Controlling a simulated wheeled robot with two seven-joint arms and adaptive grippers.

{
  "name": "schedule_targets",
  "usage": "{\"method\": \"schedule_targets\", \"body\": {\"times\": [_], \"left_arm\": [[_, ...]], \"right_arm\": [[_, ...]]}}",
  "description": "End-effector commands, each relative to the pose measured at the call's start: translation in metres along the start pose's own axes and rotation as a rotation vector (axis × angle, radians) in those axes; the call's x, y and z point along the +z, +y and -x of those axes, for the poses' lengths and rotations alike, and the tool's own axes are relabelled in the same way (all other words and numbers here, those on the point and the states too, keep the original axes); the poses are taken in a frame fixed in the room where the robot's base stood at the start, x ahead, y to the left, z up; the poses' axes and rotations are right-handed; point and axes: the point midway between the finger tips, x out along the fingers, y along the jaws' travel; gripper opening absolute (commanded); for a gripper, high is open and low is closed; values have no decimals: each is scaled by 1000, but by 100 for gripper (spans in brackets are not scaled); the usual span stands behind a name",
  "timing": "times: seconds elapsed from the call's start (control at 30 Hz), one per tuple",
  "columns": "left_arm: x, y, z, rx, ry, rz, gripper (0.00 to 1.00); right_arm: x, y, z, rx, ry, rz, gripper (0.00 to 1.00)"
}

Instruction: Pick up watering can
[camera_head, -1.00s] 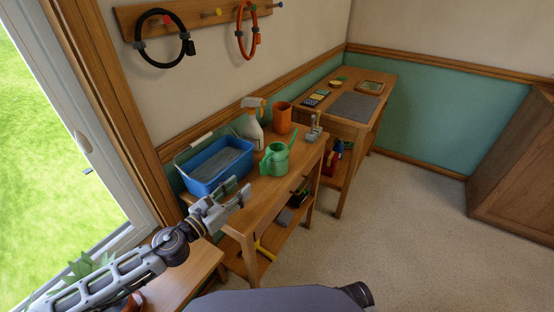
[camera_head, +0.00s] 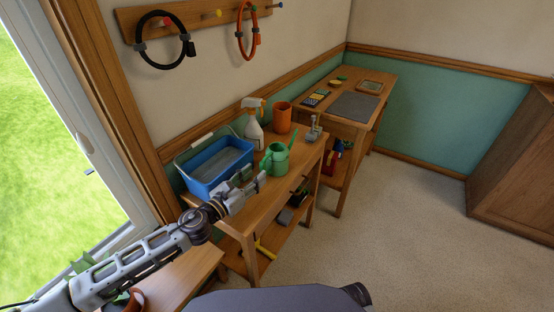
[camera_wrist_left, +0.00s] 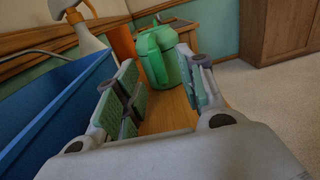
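The green watering can (camera_head: 279,158) stands upright on the wooden side table (camera_head: 233,216), right of the blue bin, with its spout towards the right. My left gripper (camera_head: 255,180) is just in front and to the left of the can. In the left wrist view the can (camera_wrist_left: 157,60) shows ahead between the two open fingers (camera_wrist_left: 165,95), beyond their tips, with nothing held. Part of the can's near side is covered by the gripper in the head view. My right gripper is not in view.
The blue bin (camera_head: 202,176) stands close left of the gripper. A spray bottle (camera_head: 254,131) and orange pot (camera_head: 282,117) stand behind the can. A second table (camera_head: 349,128) stands farther back.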

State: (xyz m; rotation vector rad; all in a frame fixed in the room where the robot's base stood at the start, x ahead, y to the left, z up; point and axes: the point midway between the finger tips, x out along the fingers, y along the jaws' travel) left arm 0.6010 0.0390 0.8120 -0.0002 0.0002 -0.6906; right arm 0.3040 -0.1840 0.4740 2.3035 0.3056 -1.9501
Motion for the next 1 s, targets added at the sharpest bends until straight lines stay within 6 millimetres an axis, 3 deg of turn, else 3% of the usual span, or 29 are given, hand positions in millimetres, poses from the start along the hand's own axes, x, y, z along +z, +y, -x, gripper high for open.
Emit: {"method": "schedule_targets", "body": {"times": [0.2,0.73,1.0], "left_arm": [[1,0,-12,0,-1,0,39],[1,0,-16,-1,-1,0,39],[2,3,-34,0,-2,-1,39]], "right_arm": [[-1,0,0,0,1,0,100],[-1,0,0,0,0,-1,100],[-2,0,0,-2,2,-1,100]]}}
